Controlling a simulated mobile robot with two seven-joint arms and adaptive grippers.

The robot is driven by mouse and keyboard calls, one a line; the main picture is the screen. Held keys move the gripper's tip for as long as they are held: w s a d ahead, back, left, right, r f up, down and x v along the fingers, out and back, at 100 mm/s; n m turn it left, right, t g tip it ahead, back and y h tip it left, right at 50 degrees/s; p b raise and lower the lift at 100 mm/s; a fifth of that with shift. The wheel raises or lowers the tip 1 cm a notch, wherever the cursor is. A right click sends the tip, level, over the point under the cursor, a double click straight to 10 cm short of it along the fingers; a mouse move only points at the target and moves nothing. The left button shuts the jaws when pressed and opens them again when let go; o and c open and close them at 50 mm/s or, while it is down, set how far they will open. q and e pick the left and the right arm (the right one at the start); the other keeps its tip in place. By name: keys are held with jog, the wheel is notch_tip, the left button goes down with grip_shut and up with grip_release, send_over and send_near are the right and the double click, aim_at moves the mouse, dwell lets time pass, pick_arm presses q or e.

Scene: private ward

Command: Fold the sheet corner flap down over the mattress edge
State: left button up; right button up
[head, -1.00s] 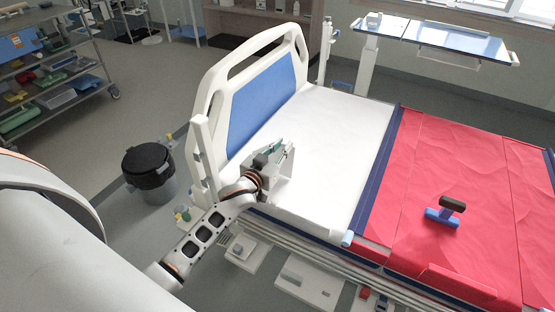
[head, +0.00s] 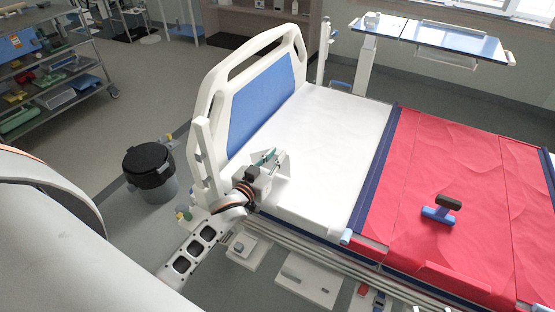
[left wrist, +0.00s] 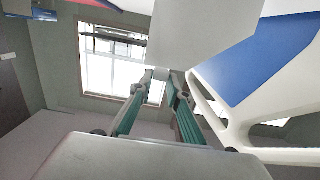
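The white sheet corner flap (head: 281,167) is at the near head-end corner of the bed, beside my left gripper. The white sheet (head: 326,133) covers the mattress's head end. My left gripper (head: 268,157) is at that corner, close to the headboard. In the left wrist view, a pale panel, seemingly the flap (left wrist: 195,32), hangs ahead of the green-padded fingers (left wrist: 161,77). The fingertips are close together with a small white piece between them, so the gripper looks shut on the flap. The exact contact is small. My right gripper does not show.
The white and blue headboard (head: 259,103) stands close behind my left gripper. A red blanket (head: 432,170) with a blue handled object (head: 438,214) covers the bed's right part. A black-lidded bin (head: 150,168) stands on the floor at left. Side rails run along the near bed edge.

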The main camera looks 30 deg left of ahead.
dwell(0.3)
pick_arm(q)
jog(key=s, duration=0.1)
jog(key=s+f, duration=0.1)
jog(key=s, duration=0.2)
jog(key=shift+s+f, duration=0.1)
jog(key=shift+f, duration=0.25)
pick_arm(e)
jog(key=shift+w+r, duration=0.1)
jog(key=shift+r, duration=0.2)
pick_arm(q)
jog(key=o, duration=1.6)
jog(key=shift+c, duration=0.2)
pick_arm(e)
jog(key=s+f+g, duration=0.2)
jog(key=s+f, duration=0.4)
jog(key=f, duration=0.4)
pick_arm(q)
notch_tip(320, 180, up, 8)
jog(key=p, duration=0.8)
jog(key=shift+p, duration=0.4)
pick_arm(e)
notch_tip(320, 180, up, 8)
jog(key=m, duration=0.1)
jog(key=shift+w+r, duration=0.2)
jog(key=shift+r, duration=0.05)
